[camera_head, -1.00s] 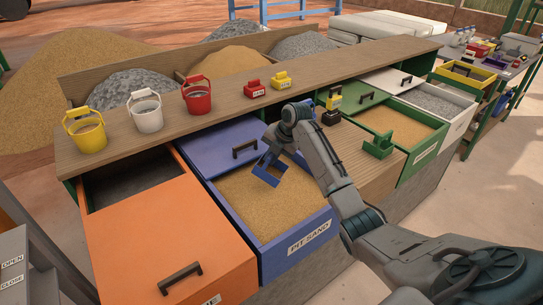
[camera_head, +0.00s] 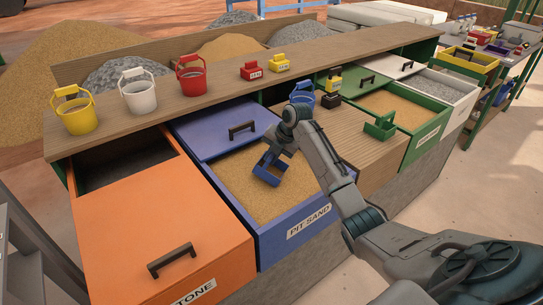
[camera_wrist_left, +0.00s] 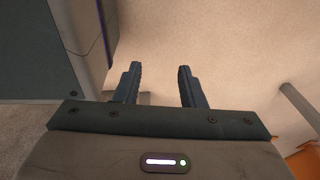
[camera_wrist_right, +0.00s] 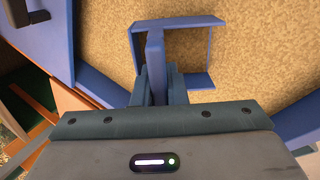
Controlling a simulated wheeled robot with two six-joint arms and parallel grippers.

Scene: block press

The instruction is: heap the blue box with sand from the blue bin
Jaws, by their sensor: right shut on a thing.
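The blue bin (camera_head: 245,219), labelled PIT SAND, is pulled out and holds tan sand (camera_head: 262,200). My right gripper (camera_head: 280,155) is shut on the handle of the small open-topped blue box (camera_head: 266,172). The box is tilted over the sand. In the right wrist view the box (camera_wrist_right: 196,22) shows blue walls around a sand-coloured inside; I cannot tell whether that is sand in it or the bin's sand beyond. My left gripper (camera_wrist_left: 157,85) is open and empty, seen only in the left wrist view, above pale floor.
An orange drawer (camera_head: 150,235) stands left of the bin, a green drawer (camera_head: 425,138) with a green box (camera_head: 380,126) to the right. Yellow (camera_head: 76,115), white (camera_head: 139,96) and red (camera_head: 191,80) buckets line the wooden shelf. A blue bucket (camera_head: 302,92) stands behind my right wrist.

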